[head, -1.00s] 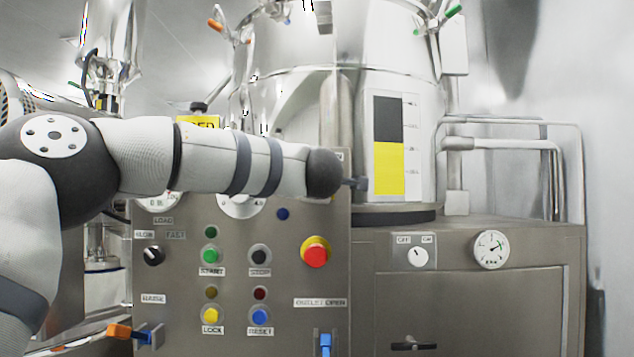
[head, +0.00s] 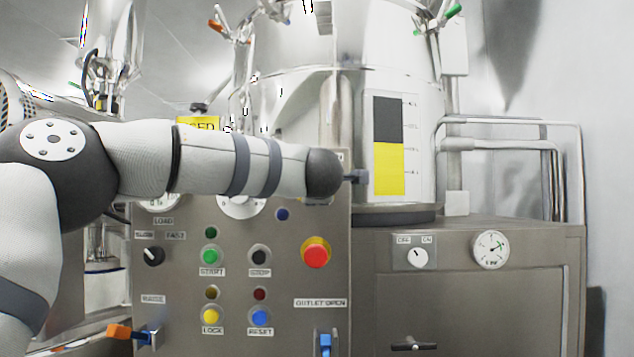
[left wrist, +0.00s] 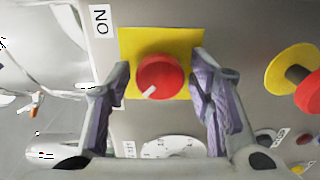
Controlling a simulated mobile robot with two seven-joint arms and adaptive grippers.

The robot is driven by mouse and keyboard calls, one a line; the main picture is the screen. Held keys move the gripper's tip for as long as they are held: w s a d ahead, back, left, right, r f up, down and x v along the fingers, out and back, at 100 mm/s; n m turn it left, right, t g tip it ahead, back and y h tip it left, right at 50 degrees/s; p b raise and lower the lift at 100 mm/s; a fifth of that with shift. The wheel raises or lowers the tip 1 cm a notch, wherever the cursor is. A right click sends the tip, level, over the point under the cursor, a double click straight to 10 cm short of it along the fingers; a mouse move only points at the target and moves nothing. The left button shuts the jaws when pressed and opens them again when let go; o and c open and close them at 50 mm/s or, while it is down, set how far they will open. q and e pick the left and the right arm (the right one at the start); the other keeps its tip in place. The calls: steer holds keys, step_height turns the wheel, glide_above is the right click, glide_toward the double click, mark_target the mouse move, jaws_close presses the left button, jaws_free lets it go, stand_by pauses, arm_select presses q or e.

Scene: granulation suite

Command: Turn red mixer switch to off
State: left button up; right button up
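The red mixer switch (left wrist: 165,75) sits on a square yellow plate (left wrist: 128,48) in the left wrist view. A white mark on its knob points to the lower left of that picture. My left gripper (left wrist: 161,72) is open, with one finger on each side of the switch. I cannot tell whether the fingers touch it. A turned label (left wrist: 100,20) with the letters O and N lies above left of the plate. In the head view my left forearm hides the switch and most of the gripper; only a dark gripper part (head: 357,177) shows past the wrist. My right gripper is out of view.
A red push button on a yellow ring (head: 316,252) is below my left wrist, and also close at right in the left wrist view (left wrist: 309,92). The panel holds green (head: 210,256), yellow (head: 211,316) and blue (head: 260,317) buttons and a black selector (head: 153,256). A steel vessel rises behind.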

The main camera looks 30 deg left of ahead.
arm_select(q)
steer(key=v, duration=1.2)
steer(key=shift+s+a, duration=0.1)
